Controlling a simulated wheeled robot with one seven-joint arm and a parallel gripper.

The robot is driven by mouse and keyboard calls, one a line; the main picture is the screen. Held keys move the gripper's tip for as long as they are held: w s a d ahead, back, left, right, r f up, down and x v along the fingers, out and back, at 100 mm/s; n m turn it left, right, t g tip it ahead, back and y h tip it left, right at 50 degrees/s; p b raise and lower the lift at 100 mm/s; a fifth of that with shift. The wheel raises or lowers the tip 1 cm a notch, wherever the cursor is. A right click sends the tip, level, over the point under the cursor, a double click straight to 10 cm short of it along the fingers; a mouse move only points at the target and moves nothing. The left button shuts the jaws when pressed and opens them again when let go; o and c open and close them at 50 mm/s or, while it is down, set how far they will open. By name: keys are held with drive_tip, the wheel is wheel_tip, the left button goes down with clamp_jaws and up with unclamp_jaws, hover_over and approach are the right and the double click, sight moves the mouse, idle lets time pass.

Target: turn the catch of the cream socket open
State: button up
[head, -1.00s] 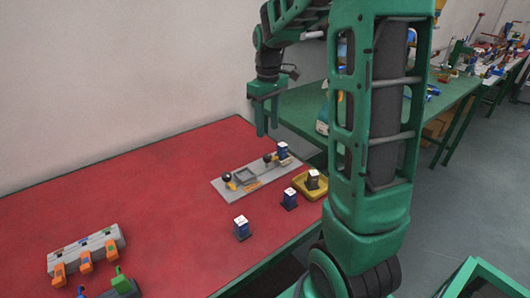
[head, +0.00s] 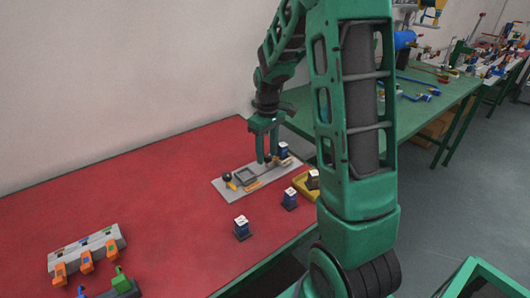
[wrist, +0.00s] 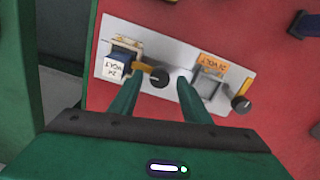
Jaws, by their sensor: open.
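My gripper (head: 267,157) is open and empty, pointing down over the far end of a light grey plate (head: 223,190). In the wrist view its fingers (wrist: 158,80) lie on either side of a catch, a black knob (wrist: 160,78) with a yellow lever (wrist: 145,67). I cannot tell whether they touch it or hang above it. The catch is beside the cream socket (wrist: 125,44), which holds a blue block (wrist: 117,60) with a white "24 VOLT" face. A grey socket (wrist: 208,84) with an orange label (wrist: 213,64) looks empty; its own catch (wrist: 240,103) is beside it.
Two blue blocks (head: 242,228) (head: 289,199) stand on the red table (head: 150,190) in front of the plate. A yellow tray (head: 303,189) holds another block (head: 313,179). A grey rack (head: 85,250) with orange clips stands at the left front. The table's middle is clear.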

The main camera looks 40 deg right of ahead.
drive_tip(key=c, duration=1)
drive_tip(key=shift+c, duration=0.2)
drive_tip(key=shift+m, duration=0.3)
drive_tip(key=m, duration=0.3)
drive_tip(key=shift+m, duration=0.3)
drive_tip(key=m, duration=0.9)
drive_tip(key=shift+a+m, duration=0.1)
drive_tip(key=shift+m, duration=2.1)
